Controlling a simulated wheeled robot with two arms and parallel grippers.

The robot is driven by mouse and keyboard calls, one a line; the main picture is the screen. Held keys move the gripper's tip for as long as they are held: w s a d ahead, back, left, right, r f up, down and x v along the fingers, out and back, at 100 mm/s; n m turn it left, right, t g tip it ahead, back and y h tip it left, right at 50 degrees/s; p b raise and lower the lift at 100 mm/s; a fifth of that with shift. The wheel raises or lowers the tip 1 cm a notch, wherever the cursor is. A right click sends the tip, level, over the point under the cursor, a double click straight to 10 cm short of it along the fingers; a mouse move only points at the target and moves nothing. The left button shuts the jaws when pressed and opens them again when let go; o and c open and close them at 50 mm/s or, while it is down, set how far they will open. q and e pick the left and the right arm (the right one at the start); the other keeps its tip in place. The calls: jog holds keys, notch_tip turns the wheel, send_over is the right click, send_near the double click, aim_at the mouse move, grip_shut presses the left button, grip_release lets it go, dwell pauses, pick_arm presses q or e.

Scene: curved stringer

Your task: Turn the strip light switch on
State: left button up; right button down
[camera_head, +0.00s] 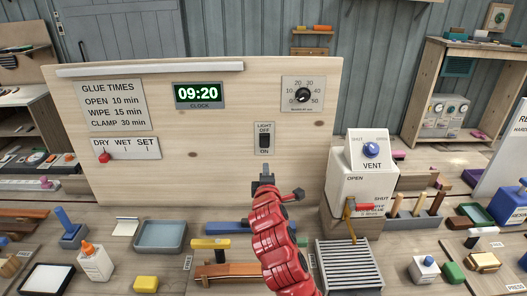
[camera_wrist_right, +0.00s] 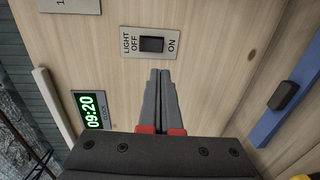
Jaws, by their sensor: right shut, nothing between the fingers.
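The light switch (camera_head: 264,140) is a dark rocker on a small grey plate, marked LIGHT, OFF at the top and ON at the bottom, on an upright wooden board. It also shows in the wrist view (camera_wrist_right: 152,44). I cannot tell which way the rocker is tilted. The strip light (camera_head: 150,69) is a long pale bar along the board's top; no clear glow shows. My right gripper (camera_head: 266,177) is shut and empty, just below the switch plate in the head view. Its fingertips (camera_wrist_right: 159,72) show near the rocker, apart from it in the picture. My left gripper is not in view.
The board (camera_head: 215,150) also carries a clock (camera_head: 198,95), a dial (camera_head: 303,95) and a DRY/WET/SET slider (camera_head: 126,148). A white vent box (camera_head: 362,175) stands right of the switch. Tools, a glue bottle (camera_head: 95,262) and a slatted grille (camera_head: 348,264) crowd the bench in front.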

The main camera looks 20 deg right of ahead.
jog(key=p, duration=0.5)
send_near(264, 147)
jog(key=x, duration=0.4)
jog(key=shift+w+d+r, duration=0.1)
jog(key=shift+w+d, duration=0.1)
jog(key=shift+x, duration=1.2)
